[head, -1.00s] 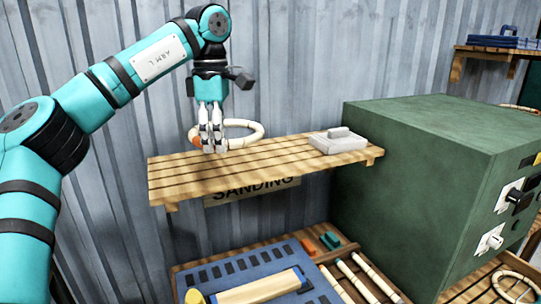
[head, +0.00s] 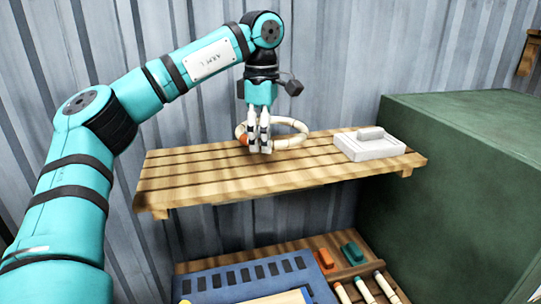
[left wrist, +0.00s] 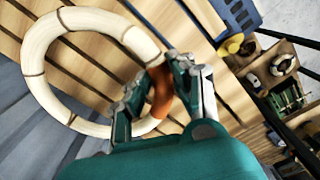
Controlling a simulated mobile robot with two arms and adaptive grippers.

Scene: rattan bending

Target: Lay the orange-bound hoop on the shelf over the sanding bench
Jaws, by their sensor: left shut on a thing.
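The pale hoop (head: 299,129) with its orange binding (head: 243,140) is in my left gripper (head: 260,150), at the rear half of the slatted wooden shelf (head: 190,182). The fingers point down and are shut on the hoop at the binding. In the left wrist view the hoop (left wrist: 38,60) lies roughly flat over the slats, and the orange binding (left wrist: 160,92) is between the fingertips (left wrist: 154,82). I cannot tell whether the hoop touches the shelf. My right gripper is not in view.
A grey-white block-like object (head: 368,148) stands on the shelf's right end. The shelf's left part is bare. The sanding bench below holds a blue board (head: 245,279), an orange block (head: 324,259) and a teal block (head: 353,252). A large green cabinet (head: 460,190) stands right.

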